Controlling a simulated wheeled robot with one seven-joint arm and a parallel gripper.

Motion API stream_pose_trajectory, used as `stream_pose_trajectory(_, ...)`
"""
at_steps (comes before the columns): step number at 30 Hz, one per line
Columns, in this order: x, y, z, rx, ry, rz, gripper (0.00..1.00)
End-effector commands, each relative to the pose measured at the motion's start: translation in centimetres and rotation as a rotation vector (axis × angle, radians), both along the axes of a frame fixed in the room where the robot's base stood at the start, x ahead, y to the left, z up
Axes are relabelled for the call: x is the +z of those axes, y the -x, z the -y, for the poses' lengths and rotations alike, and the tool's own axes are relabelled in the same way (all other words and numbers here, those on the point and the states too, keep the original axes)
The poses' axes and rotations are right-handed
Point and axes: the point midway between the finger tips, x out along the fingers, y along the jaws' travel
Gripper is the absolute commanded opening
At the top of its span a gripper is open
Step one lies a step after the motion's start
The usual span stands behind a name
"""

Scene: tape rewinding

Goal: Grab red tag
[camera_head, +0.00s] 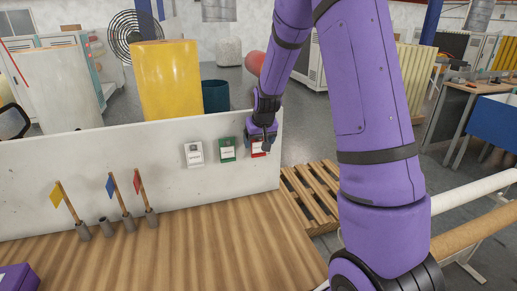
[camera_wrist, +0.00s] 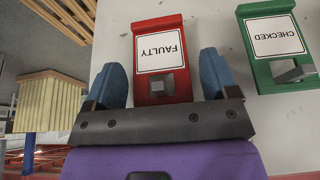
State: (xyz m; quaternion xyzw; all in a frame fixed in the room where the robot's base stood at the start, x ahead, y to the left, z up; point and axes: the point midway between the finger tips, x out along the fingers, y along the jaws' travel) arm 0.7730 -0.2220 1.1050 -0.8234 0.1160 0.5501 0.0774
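The red tag (camera_head: 257,150) is at the right end of the upright white panel. In the wrist view the red tag (camera_wrist: 161,87) bears a white label reading FAULTY, seen upside down, with a grey metal piece on it. My gripper (camera_wrist: 162,82) is open, with one blue fingertip on each side of the red tag and narrow gaps between. In the head view my gripper (camera_head: 261,138) covers part of the red tag. Whether the fingers touch the panel cannot be told.
A green tag (camera_head: 227,149) marked CHECKED and a white tag (camera_head: 194,154) hang left of the red one. Yellow, blue and red flags (camera_head: 136,182) stand in grey holders on the wooden table (camera_head: 200,240). A wooden pallet (camera_head: 311,196) lies beyond the table's right edge.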

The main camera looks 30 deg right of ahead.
Motion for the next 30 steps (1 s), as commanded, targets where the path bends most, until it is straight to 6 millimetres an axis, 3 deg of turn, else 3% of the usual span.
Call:
stream_pose_trajectory(1,0.0,0.0,0.0,0.000,0.000,0.000,0.68)
stream_pose_trajectory(5,0.0,0.0,0.0,0.000,0.000,0.000,0.38)
stream_pose_trajectory(6,0.0,0.0,0.0,0.000,0.000,0.000,0.36)
stream_pose_trajectory(19,0.8,0.1,0.0,0.000,0.000,0.001,0.36)
stream_pose_trajectory(26,0.7,3.1,-0.9,0.000,-0.001,-0.001,0.36)
stream_pose_trajectory(30,0.7,6.0,-1.8,0.000,-0.001,-0.001,0.36)
